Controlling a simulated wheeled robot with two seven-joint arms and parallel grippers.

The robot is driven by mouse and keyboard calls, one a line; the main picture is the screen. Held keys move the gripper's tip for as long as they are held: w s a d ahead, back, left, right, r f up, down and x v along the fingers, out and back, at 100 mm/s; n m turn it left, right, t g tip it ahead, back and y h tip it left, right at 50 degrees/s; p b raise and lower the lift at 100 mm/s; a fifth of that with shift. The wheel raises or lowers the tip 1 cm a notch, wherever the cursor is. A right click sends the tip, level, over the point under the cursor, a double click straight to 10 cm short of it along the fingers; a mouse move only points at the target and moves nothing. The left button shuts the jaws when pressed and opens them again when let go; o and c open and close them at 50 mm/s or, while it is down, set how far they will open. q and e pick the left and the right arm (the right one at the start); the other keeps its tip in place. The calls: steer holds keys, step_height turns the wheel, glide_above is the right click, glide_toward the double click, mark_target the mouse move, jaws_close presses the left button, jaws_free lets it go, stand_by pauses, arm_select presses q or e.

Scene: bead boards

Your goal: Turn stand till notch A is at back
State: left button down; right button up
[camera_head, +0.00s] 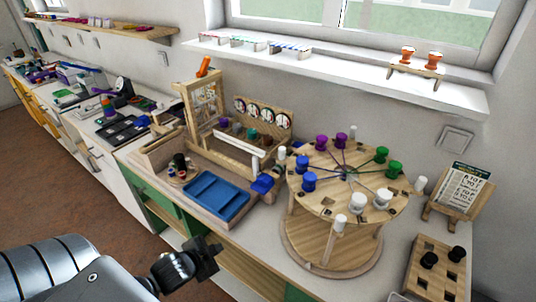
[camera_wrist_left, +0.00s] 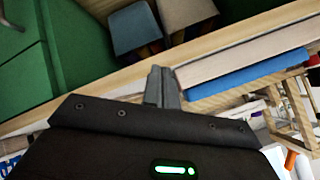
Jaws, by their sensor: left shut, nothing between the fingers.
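The round wooden stand (camera_head: 335,181) is on the right part of the counter in the head view. Its top disc bears purple, green, blue and white bobbins with threads running to the middle. Dark notches show around its rim, but I cannot read which is notch A. My left gripper (camera_head: 212,252) is in front of the counter, left of the stand and well apart from it. It is shut and empty; its closed fingers (camera_wrist_left: 163,86) also show in the left wrist view. My right gripper is not in view.
A blue tray (camera_head: 216,198) lies in a wooden frame left of the stand. A card on an easel (camera_head: 462,190) and a block with black pegs (camera_head: 436,268) stand to its right. A white shelf (camera_head: 340,72) runs along the wall behind.

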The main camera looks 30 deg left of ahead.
arm_select(q)
steer(key=w+r+m+h, duration=0.4)
steer(key=r+m+h, duration=0.3)
steer(key=r+m, duration=0.3)
steer(key=w+a+r+m+t+h, duration=0.1)
steer(key=w+r+m+h, duration=0.3)
steer(key=r+m+h, duration=0.4)
step_height(320, 180, up, 8)
steer(key=m, duration=0.3)
steer(key=shift+w+a+f+m, duration=0.2)
steer(key=shift+w+a+m, duration=0.05)
steer(key=shift+w+m, duration=0.1)
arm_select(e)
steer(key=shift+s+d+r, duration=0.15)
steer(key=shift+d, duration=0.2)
arm_select(q)
steer(key=shift+w, duration=0.1)
